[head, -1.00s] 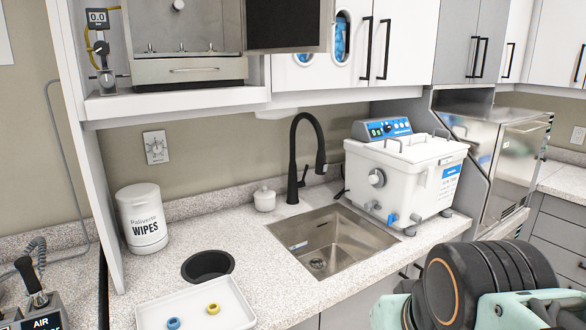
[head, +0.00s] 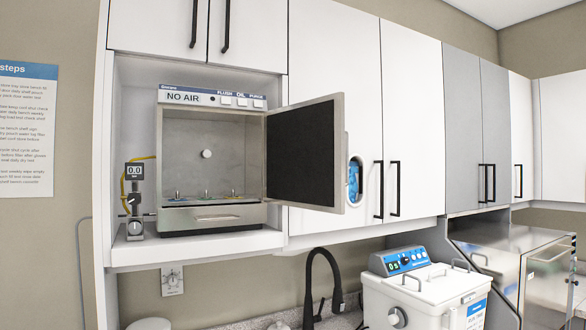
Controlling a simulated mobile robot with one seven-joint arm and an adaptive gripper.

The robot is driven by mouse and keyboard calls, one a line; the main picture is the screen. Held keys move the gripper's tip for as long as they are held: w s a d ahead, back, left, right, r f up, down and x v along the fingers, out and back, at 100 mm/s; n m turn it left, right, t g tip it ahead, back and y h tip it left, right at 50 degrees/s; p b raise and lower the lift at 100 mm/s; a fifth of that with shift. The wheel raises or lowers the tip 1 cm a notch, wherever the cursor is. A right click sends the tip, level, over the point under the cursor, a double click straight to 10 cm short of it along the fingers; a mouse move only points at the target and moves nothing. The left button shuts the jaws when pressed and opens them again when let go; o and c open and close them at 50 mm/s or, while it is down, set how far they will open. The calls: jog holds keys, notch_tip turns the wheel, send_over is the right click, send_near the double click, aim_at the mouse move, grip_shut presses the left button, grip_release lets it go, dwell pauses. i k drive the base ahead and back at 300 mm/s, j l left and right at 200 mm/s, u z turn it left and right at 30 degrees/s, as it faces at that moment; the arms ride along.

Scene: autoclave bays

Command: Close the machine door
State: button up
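The machine (head: 210,157) stands in an open cabinet bay at the upper left in the head view, with a "NO AIR" label on its top panel. Its door (head: 308,153) is hinged on the right side and stands wide open, its dark inner face showing. Inside the chamber, several small metal fittings stand in a row near the bottom. A drawer front with a handle sits under the chamber. My gripper is not in the head view now.
A gauge (head: 135,202) with a yellow tube stands left of the machine. White cabinet doors (head: 412,120) lie right of and behind the open door. Below are a black faucet (head: 322,285), a white tank (head: 425,296) with a blue panel, and a steel unit (head: 545,285).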

aim_at(306, 143)
jog(key=u, duration=0.35)
jog(key=l+u, duration=0.15)
jog(key=u, duration=0.2)
jog(key=i+l+u, duration=0.1)
jog(key=u, duration=0.25)
jog(key=l+u, duration=0.6)
jog(key=l, duration=0.15)
jog(key=l+u, duration=0.1)
jog(key=l, duration=0.45)
jog(key=k+l+u, duration=0.1)
jog(key=l, duration=0.4)
jog(key=l+u, duration=0.1)
jog(key=l, duration=0.45)
jog(key=k+l, duration=0.15)
jog(key=k, duration=0.2)
jog(key=k+l, duration=0.15)
jog(key=k, duration=0.2)
